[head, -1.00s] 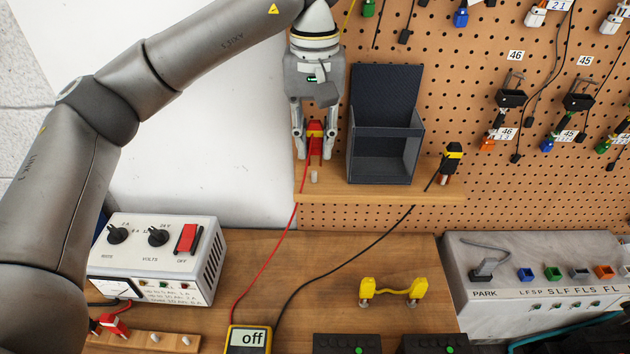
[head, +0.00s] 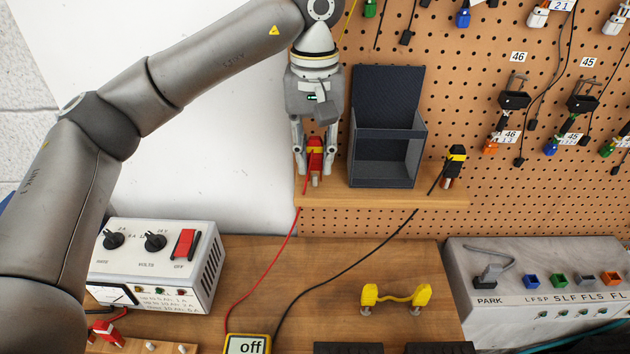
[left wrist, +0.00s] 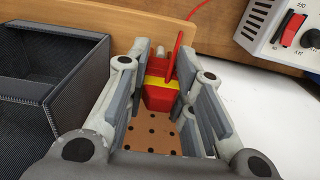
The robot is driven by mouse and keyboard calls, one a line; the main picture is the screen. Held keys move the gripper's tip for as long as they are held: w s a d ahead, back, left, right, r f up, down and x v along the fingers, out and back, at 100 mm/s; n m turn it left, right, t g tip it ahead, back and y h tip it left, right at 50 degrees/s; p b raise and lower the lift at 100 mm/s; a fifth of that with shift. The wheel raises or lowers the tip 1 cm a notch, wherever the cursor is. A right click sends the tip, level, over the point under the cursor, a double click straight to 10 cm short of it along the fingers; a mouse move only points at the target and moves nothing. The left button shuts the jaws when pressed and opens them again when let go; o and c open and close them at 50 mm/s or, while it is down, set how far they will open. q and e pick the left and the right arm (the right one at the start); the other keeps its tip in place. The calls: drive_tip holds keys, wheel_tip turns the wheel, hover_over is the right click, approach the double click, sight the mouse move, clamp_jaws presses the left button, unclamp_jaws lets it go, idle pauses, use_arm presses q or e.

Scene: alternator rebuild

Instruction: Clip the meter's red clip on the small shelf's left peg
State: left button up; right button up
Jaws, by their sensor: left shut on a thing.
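The meter's red clip (head: 315,147), with a yellow band, is held between the fingers of my left gripper (head: 315,170). It also shows in the left wrist view (left wrist: 159,97), between both fingers. The small wooden shelf (head: 400,198) is fixed to the pegboard. Its left peg (head: 315,182) shows just below the clip's lower end in the head view. I cannot tell whether clip and peg touch. The meter (head: 248,345) reads "off" at the bottom edge; its red lead runs up to the clip. My right gripper is not in view.
A dark open bin (head: 383,162) stands on the shelf just right of my left gripper. The black clip (head: 454,163) is at the shelf's right end. A white power supply (head: 160,265) and a yellow jumper (head: 397,295) are on the bench below.

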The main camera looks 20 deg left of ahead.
use_arm(q)
drive_tip(key=shift+f, duration=0.15)
drive_tip(key=o, duration=0.8)
drive_tip(key=shift+o, duration=0.2)
wheel_tip(320, 180, up, 9)
drive_tip(key=p, duration=0.7)
drive_tip(key=shift+f, duration=0.25)
